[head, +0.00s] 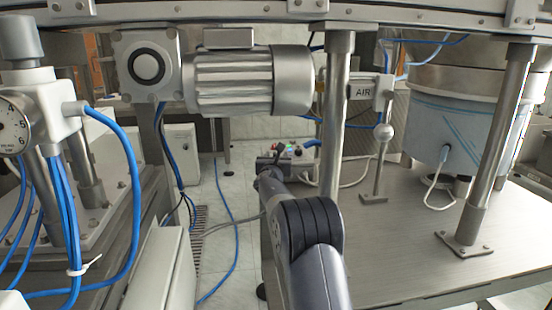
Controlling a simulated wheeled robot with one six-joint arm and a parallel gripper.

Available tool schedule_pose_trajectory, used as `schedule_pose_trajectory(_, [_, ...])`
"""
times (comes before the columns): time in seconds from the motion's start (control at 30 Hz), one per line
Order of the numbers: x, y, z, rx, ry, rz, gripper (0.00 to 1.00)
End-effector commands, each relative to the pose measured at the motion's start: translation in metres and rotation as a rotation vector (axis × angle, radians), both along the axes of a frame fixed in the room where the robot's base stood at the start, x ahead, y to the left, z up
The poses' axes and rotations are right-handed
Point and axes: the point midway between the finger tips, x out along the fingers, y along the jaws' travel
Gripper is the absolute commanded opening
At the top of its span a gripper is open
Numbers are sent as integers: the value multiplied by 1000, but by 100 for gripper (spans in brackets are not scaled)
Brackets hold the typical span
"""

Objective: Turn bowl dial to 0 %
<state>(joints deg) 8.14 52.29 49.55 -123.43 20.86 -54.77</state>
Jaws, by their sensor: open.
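A small grey control box (296,152) with red and green buttons or lamps stands beyond my arm, near the middle of the view. Its dial and any scale are too small to read. My arm reaches away from me toward it. My gripper (272,160), small and dark at the far end of the arm, is open and appears just left of the box. Its fingertips are hard to make out, and I cannot tell whether they touch anything. The feeder's bowl drive (440,135), a pale blue drum, stands on the right.
A steel table (400,255) with posts fills the right. A ribbed motor (235,82) hangs under the conveyor above my arm. Blue hoses and a pressure gauge (12,128) are at left. Floor shows left of my arm.

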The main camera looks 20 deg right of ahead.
Motion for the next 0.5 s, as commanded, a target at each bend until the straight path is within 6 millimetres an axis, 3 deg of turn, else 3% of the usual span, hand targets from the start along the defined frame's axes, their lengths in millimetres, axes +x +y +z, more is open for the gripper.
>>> schedule_pose_trajectory(0.27, [-11,5,-1,0,0,0,46])
schedule_pose_trajectory(0.5, [-42,20,-1,0,0,0,46])
